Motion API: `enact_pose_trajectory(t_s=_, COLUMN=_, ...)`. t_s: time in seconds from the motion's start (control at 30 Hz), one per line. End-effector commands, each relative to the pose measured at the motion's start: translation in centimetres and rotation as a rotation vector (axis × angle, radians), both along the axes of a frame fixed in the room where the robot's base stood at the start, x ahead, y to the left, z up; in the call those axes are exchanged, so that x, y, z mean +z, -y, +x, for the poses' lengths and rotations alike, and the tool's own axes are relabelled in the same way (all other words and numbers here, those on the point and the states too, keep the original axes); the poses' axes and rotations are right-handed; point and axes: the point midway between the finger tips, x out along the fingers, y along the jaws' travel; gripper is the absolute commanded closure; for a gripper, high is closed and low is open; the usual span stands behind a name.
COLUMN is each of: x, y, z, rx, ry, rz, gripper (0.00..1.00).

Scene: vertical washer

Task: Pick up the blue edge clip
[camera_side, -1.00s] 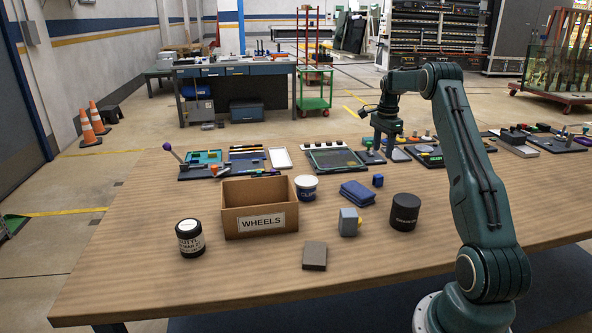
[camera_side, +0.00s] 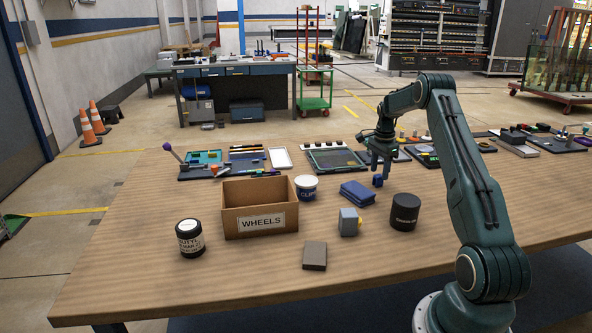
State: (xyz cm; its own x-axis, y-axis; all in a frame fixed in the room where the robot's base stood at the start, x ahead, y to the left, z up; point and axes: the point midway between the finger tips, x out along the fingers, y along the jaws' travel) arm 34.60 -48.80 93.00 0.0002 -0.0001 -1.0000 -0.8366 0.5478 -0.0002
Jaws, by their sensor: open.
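The blue edge clip (camera_side: 378,181) is a small blue block on the wooden table, just right of a folded blue cloth. My gripper (camera_side: 381,173) points down directly over it, with its jaws open. The fingertips are at or just above the top of the clip. I cannot tell whether they reach down around its sides. The clip's upper part is partly hidden by the fingers.
The folded blue cloth (camera_side: 357,192) lies close on the left. A cardboard box (camera_side: 258,207) labelled WHEELS is further left. Trays (camera_side: 336,160) line the back.

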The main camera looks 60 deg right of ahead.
Motion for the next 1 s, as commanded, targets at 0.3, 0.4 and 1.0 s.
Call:
enact_pose_trajectory(t_s=0.3, x=-3.3, y=-0.1, z=0.0, rx=0.0, ry=-0.001, rz=0.001, gripper=0.51)
enact_pose_trajectory(t_s=0.4, x=-3.6, y=-0.1, z=0.0, rx=0.0, ry=-0.001, rz=0.001, gripper=0.51)
enact_pose_trajectory(t_s=1.0, x=-3.5, y=-0.1, z=0.0, rx=0.0, ry=0.0, rz=0.0, gripper=0.78)
